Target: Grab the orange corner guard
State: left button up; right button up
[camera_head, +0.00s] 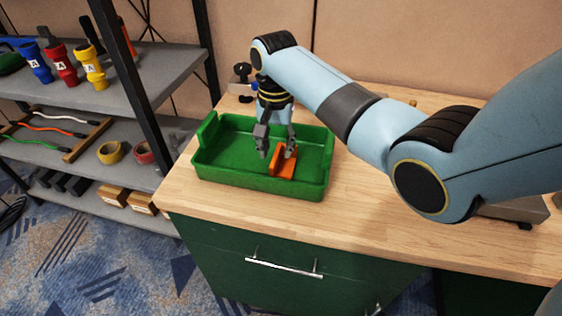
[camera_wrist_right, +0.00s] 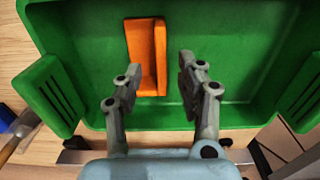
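The orange corner guard (camera_head: 283,166) lies in the green tray (camera_head: 250,183) on the wooden worktop, near the tray's front right part. It is an L-shaped piece with one upright face, and it also shows in the wrist view (camera_wrist_right: 147,50). My right gripper (camera_head: 278,151) points down into the tray at the guard. In the wrist view its fingers (camera_wrist_right: 156,78) are spread apart, with the guard's near end between and just ahead of them. I cannot tell whether a finger touches it. My left gripper is not in view.
Tray walls surround the guard, with raised end handles. A dark knobbed object (camera_head: 242,71) stands behind the tray. Shelves at the left hold colored fittings (camera_head: 92,68) and tape rolls (camera_head: 110,153). A green drawer with a metal handle (camera_head: 284,268) is below.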

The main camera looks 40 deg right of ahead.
aim_at(276, 155)
jog(key=shift+w+f, duration=0.1)
jog(key=shift+f, duration=1.45)
grip_shut()
